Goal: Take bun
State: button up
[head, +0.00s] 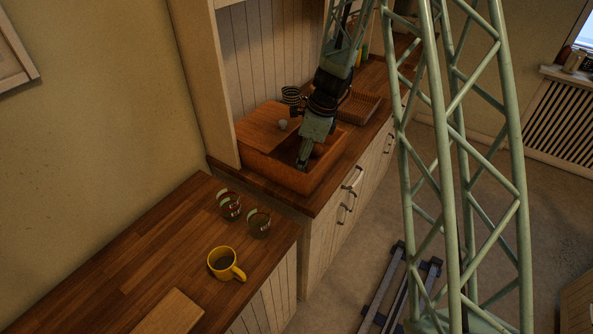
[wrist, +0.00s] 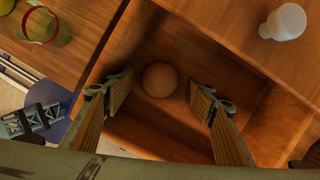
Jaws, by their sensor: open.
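The bun (wrist: 160,80) is a round, light brown ball shape in the wrist view. It lies inside an open wooden box (head: 262,166), which stands on the far counter in the head view. My gripper (head: 302,165) is over the box opening, pointing down. In the wrist view my gripper (wrist: 160,110) is open, with one finger on each side of the bun and slightly nearer the camera. I see no contact between the fingers and the bun. In the head view the bun cannot be told apart behind the gripper and box wall.
A wooden lid or board (head: 265,125) covers part of the box, with a small white object (head: 283,124) on it. A slatted wooden rack (head: 360,106) stands behind. The near counter holds two glasses (head: 230,206) and a yellow mug (head: 224,264). The box walls surround my gripper closely.

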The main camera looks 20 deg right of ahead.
jog(key=shift+w+a+f, duration=0.1)
jog(key=shift+a+f, duration=0.05)
jog(key=shift+f, duration=0.5)
jog(key=c, duration=0.9)
